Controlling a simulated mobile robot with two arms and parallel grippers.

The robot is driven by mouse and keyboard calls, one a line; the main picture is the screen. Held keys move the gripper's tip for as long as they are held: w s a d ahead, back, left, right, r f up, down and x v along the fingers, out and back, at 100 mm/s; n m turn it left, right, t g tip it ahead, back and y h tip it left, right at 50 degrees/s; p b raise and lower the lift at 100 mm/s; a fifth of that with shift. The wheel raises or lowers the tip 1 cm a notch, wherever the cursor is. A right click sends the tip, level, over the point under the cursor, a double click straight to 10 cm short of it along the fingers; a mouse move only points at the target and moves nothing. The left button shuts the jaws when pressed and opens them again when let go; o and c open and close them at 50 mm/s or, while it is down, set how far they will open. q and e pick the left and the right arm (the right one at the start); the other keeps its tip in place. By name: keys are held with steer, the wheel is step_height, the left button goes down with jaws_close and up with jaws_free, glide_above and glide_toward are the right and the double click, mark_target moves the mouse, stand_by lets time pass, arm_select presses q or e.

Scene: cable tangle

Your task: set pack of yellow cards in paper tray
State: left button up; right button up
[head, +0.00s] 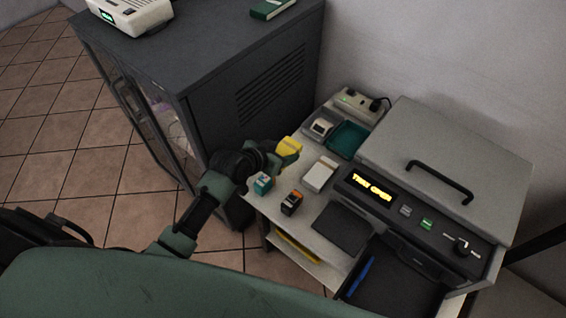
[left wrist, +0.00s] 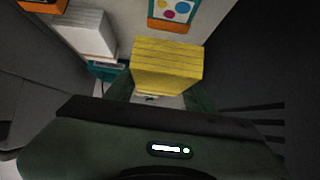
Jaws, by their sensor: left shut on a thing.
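The pack of yellow cards (head: 289,146) is in my left gripper (head: 277,158), over the far left part of the light table beside the dark cabinet. The gripper is shut on it. In the left wrist view the yellow pack (left wrist: 167,68) sits between the green fingers, its striped side facing the camera. The paper tray (head: 400,295) seems to be the dark open tray at the front of the grey machine, down and right of the gripper. A blue pen-like thing (head: 360,277) lies in it. My right gripper is not in view.
On the table stand a white pack (head: 320,175), a teal pack (head: 263,184) and a black-and-orange pack (head: 291,203). A teal tray (head: 348,138) and a power strip (head: 359,103) are at the back. The grey machine (head: 440,165) fills the right; the cabinet (head: 250,85) stands left.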

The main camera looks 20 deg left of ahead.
arm_select(q)
step_height(320, 180, down, 4)
steer(key=shift+f+b, duration=0.1)
steer(key=shift+b, duration=0.25)
steer(key=shift+f, duration=0.35)
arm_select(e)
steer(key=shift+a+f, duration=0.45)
arm_select(q)
steer(key=shift+f, duration=0.1)
steer(key=shift+f, duration=0.15)
steer(key=o, duration=1.6)
steer(key=shift+o, duration=0.2)
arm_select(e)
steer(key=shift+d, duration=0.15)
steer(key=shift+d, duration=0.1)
